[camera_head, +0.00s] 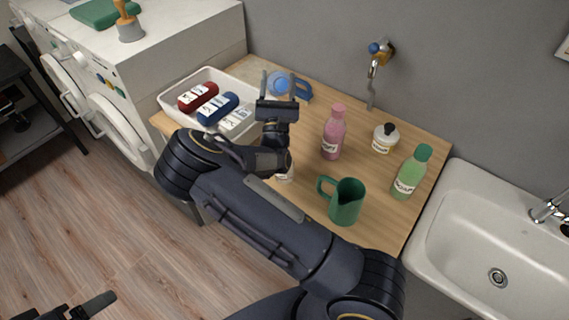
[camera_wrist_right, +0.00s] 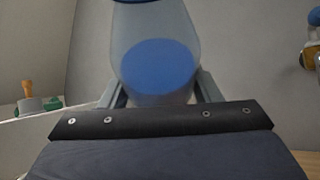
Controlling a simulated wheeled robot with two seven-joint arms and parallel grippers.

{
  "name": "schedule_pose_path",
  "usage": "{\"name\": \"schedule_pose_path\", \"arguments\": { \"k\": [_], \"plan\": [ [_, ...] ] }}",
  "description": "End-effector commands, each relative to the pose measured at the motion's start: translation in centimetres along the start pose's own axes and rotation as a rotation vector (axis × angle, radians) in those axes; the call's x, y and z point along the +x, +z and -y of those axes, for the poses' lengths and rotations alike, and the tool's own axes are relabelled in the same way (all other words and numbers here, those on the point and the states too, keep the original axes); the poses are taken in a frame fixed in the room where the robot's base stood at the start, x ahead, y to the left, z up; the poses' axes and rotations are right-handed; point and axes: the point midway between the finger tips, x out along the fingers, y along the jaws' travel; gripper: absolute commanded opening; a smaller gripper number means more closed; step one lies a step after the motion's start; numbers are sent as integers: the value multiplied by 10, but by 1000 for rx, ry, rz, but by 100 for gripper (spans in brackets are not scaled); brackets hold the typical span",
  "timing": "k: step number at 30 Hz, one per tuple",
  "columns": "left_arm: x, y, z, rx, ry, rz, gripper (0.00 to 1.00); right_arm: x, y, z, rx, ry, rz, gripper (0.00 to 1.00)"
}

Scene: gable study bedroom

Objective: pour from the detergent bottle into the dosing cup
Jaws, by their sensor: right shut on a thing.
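My right gripper (camera_head: 279,85) is shut on a clear container with blue parts (camera_wrist_right: 155,65), at the back of the wooden counter. In the head view its round blue part (camera_head: 281,84) shows between the fingers. I cannot tell for sure whether it is the detergent bottle or the dosing cup. A blue handle-like piece (camera_head: 304,91) shows just right of it; whether they are joined is unclear. A pink bottle (camera_head: 333,135), a green-capped bottle (camera_head: 410,174) and a green jug (camera_head: 347,203) stand on the counter. My left gripper (camera_head: 82,308) is partly cut off at the lower left.
A white bin (camera_head: 172,104) with red and blue rolled items stands left of my right gripper. A white dark-topped bottle (camera_head: 384,139) stands at the back. A pale object (camera_head: 285,174) is mostly hidden by my arm. A tap (camera_head: 378,58) juts from the wall; a sink (camera_head: 455,255) is right.

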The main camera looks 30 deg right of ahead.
Motion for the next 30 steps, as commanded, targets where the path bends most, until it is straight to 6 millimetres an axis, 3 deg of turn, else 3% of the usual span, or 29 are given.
{"name": "schedule_pose_path", "arguments": {
  "k": [30],
  "plan": [
    [8,4,4,0,0,0,82,10,9,-2,9,4,62,24]
  ]
}}
